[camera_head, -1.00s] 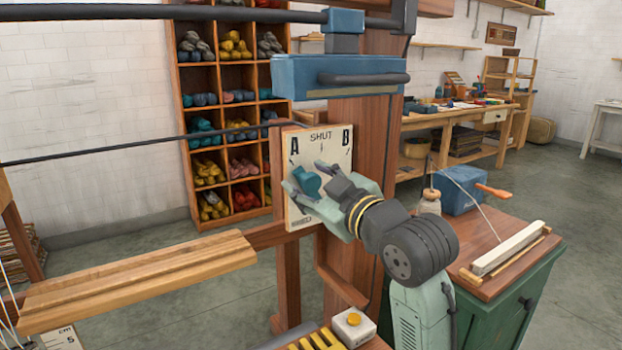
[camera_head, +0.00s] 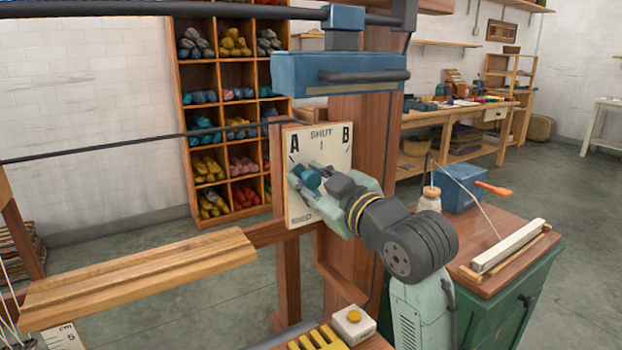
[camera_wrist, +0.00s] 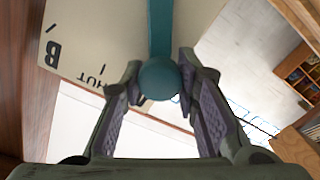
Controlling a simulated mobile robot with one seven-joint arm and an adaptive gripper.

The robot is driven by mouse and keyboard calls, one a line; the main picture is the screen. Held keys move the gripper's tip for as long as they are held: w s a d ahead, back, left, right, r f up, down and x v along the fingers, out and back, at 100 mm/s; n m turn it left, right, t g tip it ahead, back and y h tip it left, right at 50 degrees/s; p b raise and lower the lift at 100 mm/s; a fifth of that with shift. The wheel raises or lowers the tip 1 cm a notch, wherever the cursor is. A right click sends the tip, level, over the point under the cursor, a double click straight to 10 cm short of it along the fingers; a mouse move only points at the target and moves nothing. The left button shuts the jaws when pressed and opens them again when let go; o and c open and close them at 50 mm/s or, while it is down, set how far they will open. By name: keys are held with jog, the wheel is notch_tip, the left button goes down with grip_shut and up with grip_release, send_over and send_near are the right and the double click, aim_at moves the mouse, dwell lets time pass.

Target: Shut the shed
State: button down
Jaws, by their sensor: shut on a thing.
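A cream dial plate (camera_head: 330,155) marked A, SHUT and B is mounted on the loom's wooden post. A teal lever (camera_wrist: 160,30) with a round knob (camera_wrist: 160,80) stands out from the plate. My gripper (camera_head: 305,184) is at the front of the plate, its fingers shut on the knob. In the wrist view the gripper (camera_wrist: 160,88) has one finger on each side of the knob. There the word SHUT is partly hidden by the left finger, and the lever lies on the side away from B. Its exact setting is hard to tell.
A blue box beam (camera_head: 340,75) with a dark bar is above the plate. A wooden beam (camera_head: 140,275) runs at the lower left. A green cabinet (camera_head: 505,300) stands at the right, and a yellow button box (camera_head: 353,325) below. Wool shelves (camera_head: 178,100) are behind.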

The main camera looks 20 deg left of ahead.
dwell(0.4)
jog(key=shift+w+d+r+m+p, duration=0.25)
jog(key=shift+w+r+m+p, duration=0.1)
jog(key=shift+m+p, duration=0.25)
jog(key=shift+w+d+r+m+p, duration=0.2)
jog(key=shift+w+d+m+p, duration=0.6)
jog(key=shift+m, duration=0.45)
jog(key=shift+w+d+r+m+p, duration=0.2)
jog(key=shift+w+d+m+p, duration=0.35)
jog(key=shift+w+m+p, duration=0.5)
jog(key=shift+s, duration=0.2)
jog(key=c, duration=1.2)
grip_release()
jog(key=shift+c, duration=0.2)
